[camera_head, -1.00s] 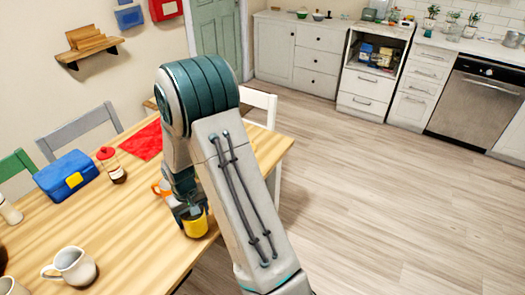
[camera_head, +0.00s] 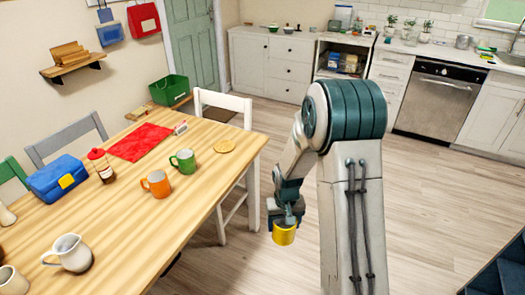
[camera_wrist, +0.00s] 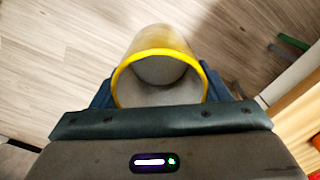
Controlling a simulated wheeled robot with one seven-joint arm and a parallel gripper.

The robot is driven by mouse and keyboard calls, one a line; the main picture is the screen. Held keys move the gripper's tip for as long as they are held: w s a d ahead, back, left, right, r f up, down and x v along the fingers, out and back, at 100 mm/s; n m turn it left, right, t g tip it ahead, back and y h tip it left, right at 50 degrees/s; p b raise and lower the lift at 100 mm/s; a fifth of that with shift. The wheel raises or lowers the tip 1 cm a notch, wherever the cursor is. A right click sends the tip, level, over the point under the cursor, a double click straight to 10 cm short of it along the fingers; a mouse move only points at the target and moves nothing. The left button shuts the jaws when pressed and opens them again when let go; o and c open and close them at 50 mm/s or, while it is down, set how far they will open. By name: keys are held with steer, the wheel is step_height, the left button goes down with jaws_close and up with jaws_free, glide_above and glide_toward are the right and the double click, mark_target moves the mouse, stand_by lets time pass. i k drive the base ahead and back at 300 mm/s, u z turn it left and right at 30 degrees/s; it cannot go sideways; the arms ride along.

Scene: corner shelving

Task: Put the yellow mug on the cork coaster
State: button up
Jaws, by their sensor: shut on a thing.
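The yellow mug (camera_head: 284,235) is held in my gripper (camera_head: 285,222), which is shut on it. In the head view they are over the floor, to the right of the table and apart from it. In the wrist view the mug (camera_wrist: 158,75) fills the space between the fingers, its yellow rim and grey inside facing the camera. The mug's handle is not visible. A round tan disc that looks like the cork coaster (camera_head: 225,146) lies bare near the table's far right corner, behind the green mug.
On the wooden table (camera_head: 150,232) stand a green mug (camera_head: 183,161), an orange mug (camera_head: 156,183) and a white pitcher (camera_head: 70,253). A red cloth (camera_head: 139,142) lies beyond them. A white chair (camera_head: 228,110) stands by the table's far right side. The table's right front part is clear.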

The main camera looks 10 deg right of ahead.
mark_target(221, 145)
steer(key=z, duration=0.35)
steer(key=k, duration=0.45)
steer(key=z, duration=0.45)
steer(key=i, duration=1.9)
steer(key=u, duration=1)
steer(key=i, duration=0.65)
steer(key=u, duration=1.15)
steer(key=i, duration=0.5)
steer(key=u, duration=0.45)
